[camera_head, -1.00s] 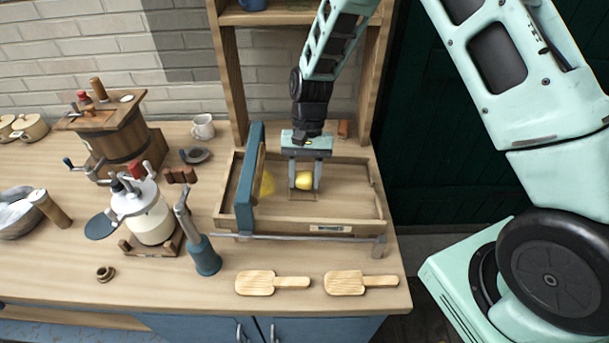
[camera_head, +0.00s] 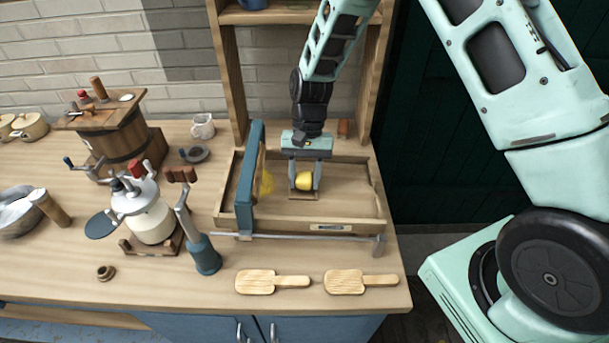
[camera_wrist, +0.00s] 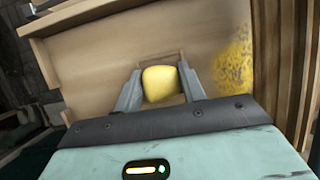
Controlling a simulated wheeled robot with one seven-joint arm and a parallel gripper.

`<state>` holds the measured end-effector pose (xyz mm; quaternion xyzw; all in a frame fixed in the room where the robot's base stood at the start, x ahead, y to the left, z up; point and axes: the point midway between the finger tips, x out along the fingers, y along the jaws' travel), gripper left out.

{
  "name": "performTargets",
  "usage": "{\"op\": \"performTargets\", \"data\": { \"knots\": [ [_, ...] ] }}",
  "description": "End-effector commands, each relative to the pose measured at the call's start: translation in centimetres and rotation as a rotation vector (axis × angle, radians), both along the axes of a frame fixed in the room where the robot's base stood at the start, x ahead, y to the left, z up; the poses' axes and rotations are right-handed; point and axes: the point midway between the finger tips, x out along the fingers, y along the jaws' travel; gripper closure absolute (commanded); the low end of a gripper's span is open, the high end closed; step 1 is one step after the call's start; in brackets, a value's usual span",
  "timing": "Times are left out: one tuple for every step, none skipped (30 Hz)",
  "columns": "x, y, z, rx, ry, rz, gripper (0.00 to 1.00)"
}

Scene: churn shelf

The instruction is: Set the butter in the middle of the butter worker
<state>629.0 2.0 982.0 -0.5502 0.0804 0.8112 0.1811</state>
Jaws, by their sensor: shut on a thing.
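The butter (camera_head: 304,181) is a small yellow lump over the floor of the butter worker (camera_head: 345,205), a shallow wooden tray with a blue upright frame at its left. My gripper (camera_head: 304,184) points down into the tray and is shut on the butter. In the wrist view the butter (camera_wrist: 161,84) sits between both fingers. A thin square outline on the tray floor shows around and behind it. I cannot tell whether the butter touches the floor. The wooden panel in the blue frame (camera_head: 245,180) bears a yellow smear (camera_head: 267,182).
Two wooden paddles (camera_head: 255,282) lie in front of the tray. A blue-based handled tool (camera_head: 205,255) and a white separator (camera_head: 150,215) stand to the left. Wooden shelf posts (camera_head: 232,85) rise behind. A white mug (camera_head: 203,126) stands at the back.

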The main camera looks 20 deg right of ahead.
Motion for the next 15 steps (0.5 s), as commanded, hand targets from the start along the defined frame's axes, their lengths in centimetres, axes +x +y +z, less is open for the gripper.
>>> {"op": "performTargets", "data": {
  "knots": [
    [0.01, 0.02, -0.18, 0.0, 0.0, 0.0, 0.82],
    [0.01, 0.03, -0.25, 0.0, 0.0, 0.0, 0.82],
    [0.01, 0.03, -0.33, 0.0, 0.0, 0.0, 0.82],
    [0.02, 0.04, -0.39, 0.0, 0.0, 0.0, 0.82],
    [0.02, 0.05, -0.45, 0.0, 0.0, 0.0, 0.82],
    [0.02, 0.05, -0.54, 0.0, 0.0, 0.0, 0.82],
    [0.02, 0.06, -0.6, 0.0, 0.0, 0.0, 0.82],
    [0.02, 0.06, -0.67, 0.0, 0.0, 0.0, 0.82],
    [0.02, 0.07, -0.74, 0.0, 0.0, 0.0, 0.82],
    [0.03, 0.07, -0.81, 0.0, 0.0, 0.0, 0.82],
    [0.03, 0.08, -0.87, 0.0, 0.0, 0.0, 0.82],
    [0.03, 0.08, -0.96, 0.0, 0.0, 0.0, 0.82],
    [0.03, 0.08, -1.02, 0.0, 0.0, 0.0, 0.82],
    [0.03, 0.08, -1.02, 0.0, 0.0, 0.0, 0.82],
    [0.03, 0.08, -0.96, 0.0, 0.0, 0.0, 0.82]
  ]
}}
